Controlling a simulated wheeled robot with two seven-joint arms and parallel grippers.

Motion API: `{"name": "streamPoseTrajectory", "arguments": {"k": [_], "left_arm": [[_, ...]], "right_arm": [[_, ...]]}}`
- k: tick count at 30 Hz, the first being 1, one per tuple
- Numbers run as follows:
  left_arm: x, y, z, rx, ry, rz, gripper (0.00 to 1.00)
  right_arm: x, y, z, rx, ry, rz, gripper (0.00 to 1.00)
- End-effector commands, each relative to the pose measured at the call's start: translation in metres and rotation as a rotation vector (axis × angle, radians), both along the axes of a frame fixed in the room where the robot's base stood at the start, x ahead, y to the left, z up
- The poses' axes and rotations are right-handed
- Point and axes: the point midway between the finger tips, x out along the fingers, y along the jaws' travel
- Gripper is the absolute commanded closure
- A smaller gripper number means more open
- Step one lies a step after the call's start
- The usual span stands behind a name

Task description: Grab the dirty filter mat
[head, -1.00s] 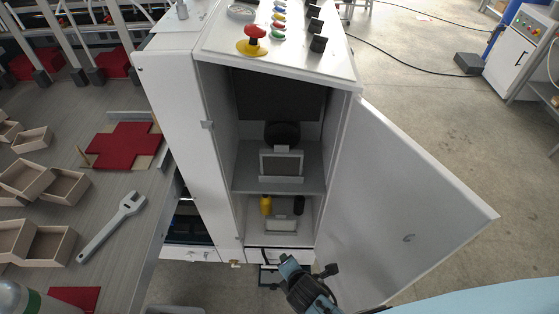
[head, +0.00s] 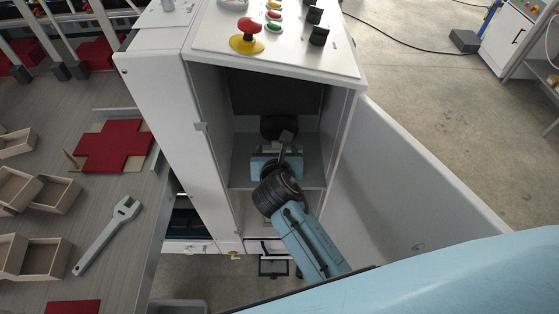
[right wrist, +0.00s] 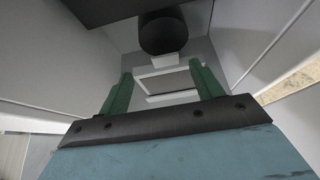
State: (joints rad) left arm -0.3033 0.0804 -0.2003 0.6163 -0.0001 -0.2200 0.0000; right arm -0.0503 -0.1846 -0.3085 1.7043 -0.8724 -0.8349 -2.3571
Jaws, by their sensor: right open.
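The filter mat (right wrist: 170,84) is a grey-brown panel in a pale frame inside the open cabinet (head: 212,150). It shows between my fingers in the right wrist view. In the head view my right gripper (head: 277,150) reaches in over the upper shelf and hides most of the mat. The same gripper (right wrist: 160,72) has its two green fingers apart, with nothing held between them. The mat appears a little beyond the fingertips; I cannot tell whether they touch it. My left gripper is out of view.
A round dark part (head: 280,127) sits behind the mat, also seen in the wrist view (right wrist: 163,34). The cabinet walls are close on both sides. The open door (head: 400,190) stands to the right. A workbench (head: 105,195) with boxes and a wrench (head: 108,232) is left.

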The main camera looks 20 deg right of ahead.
Motion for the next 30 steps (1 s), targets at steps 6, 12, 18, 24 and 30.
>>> {"name": "streamPoseTrajectory", "arguments": {"k": [6, 12, 18, 24, 30], "left_arm": [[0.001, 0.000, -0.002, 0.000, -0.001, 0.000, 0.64], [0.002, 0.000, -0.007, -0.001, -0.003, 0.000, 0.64], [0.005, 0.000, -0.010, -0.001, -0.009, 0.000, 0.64], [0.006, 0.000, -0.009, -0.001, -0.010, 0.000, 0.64], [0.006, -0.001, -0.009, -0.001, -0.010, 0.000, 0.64]], "right_arm": [[0.012, -0.005, -0.009, 0.002, 0.000, 0.000, 0.35], [0.034, -0.017, -0.027, 0.003, 0.000, -0.001, 0.35], [0.047, -0.021, -0.034, 0.002, 0.000, 0.000, 0.35], [0.047, -0.021, -0.034, 0.002, 0.000, 0.000, 0.35], [0.047, -0.021, -0.034, 0.002, 0.000, 0.000, 0.59]]}}
